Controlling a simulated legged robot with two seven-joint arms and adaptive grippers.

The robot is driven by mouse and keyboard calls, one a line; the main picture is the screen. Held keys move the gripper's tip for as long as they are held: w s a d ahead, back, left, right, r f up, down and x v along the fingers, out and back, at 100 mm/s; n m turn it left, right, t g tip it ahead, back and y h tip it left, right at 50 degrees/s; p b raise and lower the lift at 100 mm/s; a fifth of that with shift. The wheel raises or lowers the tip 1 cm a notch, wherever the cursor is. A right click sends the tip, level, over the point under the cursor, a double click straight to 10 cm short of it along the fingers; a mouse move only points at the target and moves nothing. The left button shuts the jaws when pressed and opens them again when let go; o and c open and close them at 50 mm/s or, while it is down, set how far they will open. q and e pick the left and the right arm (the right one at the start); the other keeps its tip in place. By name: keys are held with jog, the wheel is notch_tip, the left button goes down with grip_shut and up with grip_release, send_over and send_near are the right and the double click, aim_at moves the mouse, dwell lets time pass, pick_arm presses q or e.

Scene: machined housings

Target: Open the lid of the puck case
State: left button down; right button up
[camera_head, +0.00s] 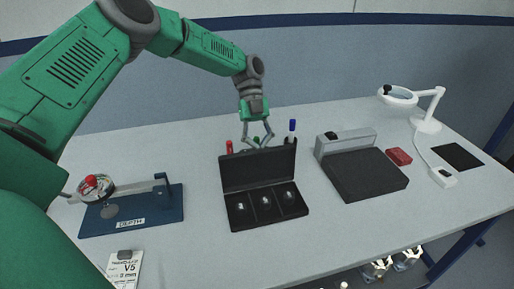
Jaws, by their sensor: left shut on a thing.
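The puck case (268,222) is a black box on the white table, near the middle of the camera_head view. Its lid (258,169) stands roughly upright at the back edge, so the case is open. Three compartments show, each with a small shiny puck (264,201) in it. My left gripper (258,143) is at the top edge of the lid and shut on it; its fingertips are partly hidden there. My right gripper is not in view.
A red pen (229,147) and a blue-capped pen (292,129) stand behind the lid. A blue depth-gauge plate (150,218) lies left. A dark block (365,176), red box (398,156) and magnifier lamp (428,125) are right. Table in front of the case is clear.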

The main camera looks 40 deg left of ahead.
pick_arm(q)
jog(key=shift+w+a+f, duration=0.3)
jog(key=shift+w+a, duration=0.05)
jog(key=shift+a, duration=0.1)
jog(key=shift+a+r, duration=0.1)
jog(key=shift+a, duration=0.2)
jog(key=shift+w+r, duration=0.15)
jog(key=shift+r, duration=0.05)
jog(key=v, duration=1.1)
jog(key=shift+a, duration=0.3)
